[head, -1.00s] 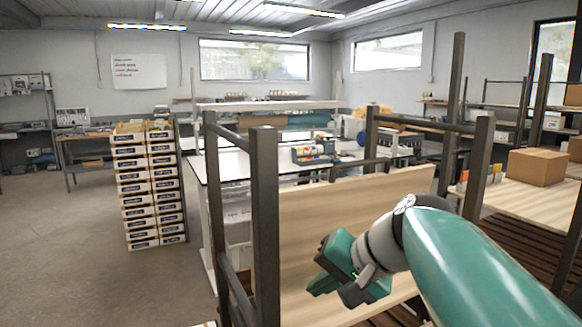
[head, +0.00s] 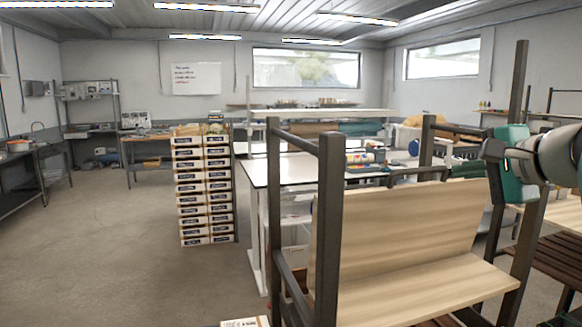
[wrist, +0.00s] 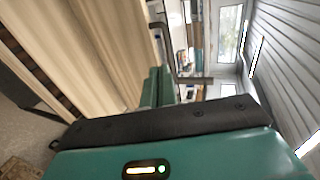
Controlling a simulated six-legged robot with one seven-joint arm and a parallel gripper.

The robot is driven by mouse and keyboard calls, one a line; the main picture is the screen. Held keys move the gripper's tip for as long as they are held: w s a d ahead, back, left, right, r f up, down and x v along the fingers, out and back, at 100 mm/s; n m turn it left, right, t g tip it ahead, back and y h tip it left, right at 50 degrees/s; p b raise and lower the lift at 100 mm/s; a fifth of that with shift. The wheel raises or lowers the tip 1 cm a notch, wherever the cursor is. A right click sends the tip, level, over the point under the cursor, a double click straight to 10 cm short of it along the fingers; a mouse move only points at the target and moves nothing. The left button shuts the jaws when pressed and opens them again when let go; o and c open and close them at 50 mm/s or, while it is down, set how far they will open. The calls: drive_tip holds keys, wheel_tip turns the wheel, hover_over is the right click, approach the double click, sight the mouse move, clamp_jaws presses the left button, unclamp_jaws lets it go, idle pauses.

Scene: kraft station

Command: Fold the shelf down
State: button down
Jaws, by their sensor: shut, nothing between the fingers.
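The shelf is a pale wood board (head: 430,290) that lies roughly flat between the dark posts of a metal frame (head: 328,230). Behind it a second pale wood panel (head: 400,225) stands upright, and the two meet along a long edge. My gripper (wrist: 157,86) is shut and empty, its teal fingers together in the wrist view. In the head view my gripper (head: 470,170) is at the right, by the frame's right post, above the flat board and apart from it. Pale wood also fills the left of the wrist view.
A tall stack of labelled boxes (head: 205,190) stands left of the frame. A white workbench (head: 262,178) with supplies is behind it. A slatted wooden surface (head: 550,258) lies at the right. The floor at left (head: 110,250) is open.

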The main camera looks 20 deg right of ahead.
sight(404, 174)
drive_tip(key=x, duration=0.9)
drive_tip(key=r+x, duration=0.1)
drive_tip(key=x, duration=0.3)
drive_tip(key=shift+w+d, duration=0.1)
drive_tip(key=shift+w, duration=0.35)
